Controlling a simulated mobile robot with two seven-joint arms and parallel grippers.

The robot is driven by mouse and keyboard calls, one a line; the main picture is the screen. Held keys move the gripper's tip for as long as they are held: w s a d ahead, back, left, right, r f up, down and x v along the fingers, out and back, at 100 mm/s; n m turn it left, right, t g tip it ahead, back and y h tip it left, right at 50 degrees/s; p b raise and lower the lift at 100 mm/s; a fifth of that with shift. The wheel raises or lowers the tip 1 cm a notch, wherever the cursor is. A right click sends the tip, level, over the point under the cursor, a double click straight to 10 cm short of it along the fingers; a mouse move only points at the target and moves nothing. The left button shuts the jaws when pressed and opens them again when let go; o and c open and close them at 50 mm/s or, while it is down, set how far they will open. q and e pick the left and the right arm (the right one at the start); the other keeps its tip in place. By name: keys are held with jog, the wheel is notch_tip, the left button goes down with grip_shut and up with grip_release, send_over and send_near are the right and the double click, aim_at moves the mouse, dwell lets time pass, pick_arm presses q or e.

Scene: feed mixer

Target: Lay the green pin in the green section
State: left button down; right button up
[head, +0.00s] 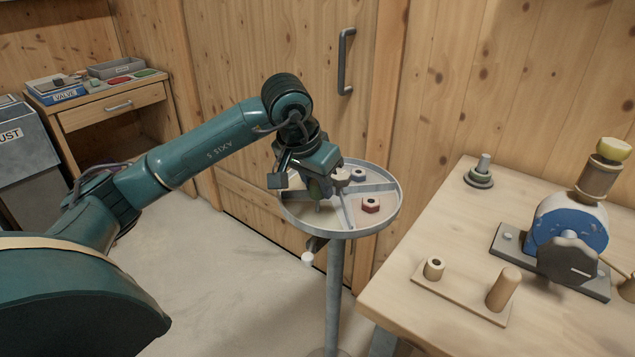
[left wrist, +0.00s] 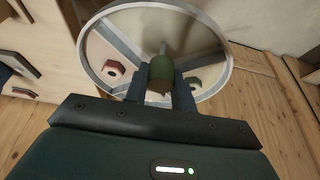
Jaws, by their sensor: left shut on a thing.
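A round grey tray (head: 391,222) on a post is divided into sections by raised spokes; it also shows in the left wrist view (left wrist: 225,83). My left gripper (head: 324,190) is over the tray's left part, pointing down. In the left wrist view its two fingers (left wrist: 163,88) are shut on the green pin (left wrist: 162,66), which shows between and beyond them. In the head view the pin is mostly hidden by the gripper. I cannot make out which section is green. My right gripper is not in view.
A wooden workbench (head: 440,250) at right holds a blue hand-cranked machine (head: 567,222), a pegged wooden board (head: 462,293) and a ringed post (head: 480,174). A wooden cabinet (head: 112,112) stands back left. Wooden doors are close behind the tray. The floor left of the tray is clear.

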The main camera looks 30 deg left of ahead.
pick_arm(q)
jog(key=shift+f, duration=0.15)
jog(key=c, duration=1.2)
grip_release()
jog(key=shift+o, duration=0.2)
jog(key=shift+r, duration=0.5)
jog(key=v, duration=1.1)
jog(key=shift+r+p, duration=0.2)
jog(key=shift+p, duration=0.1)
jog(key=shift+s, duration=0.15)
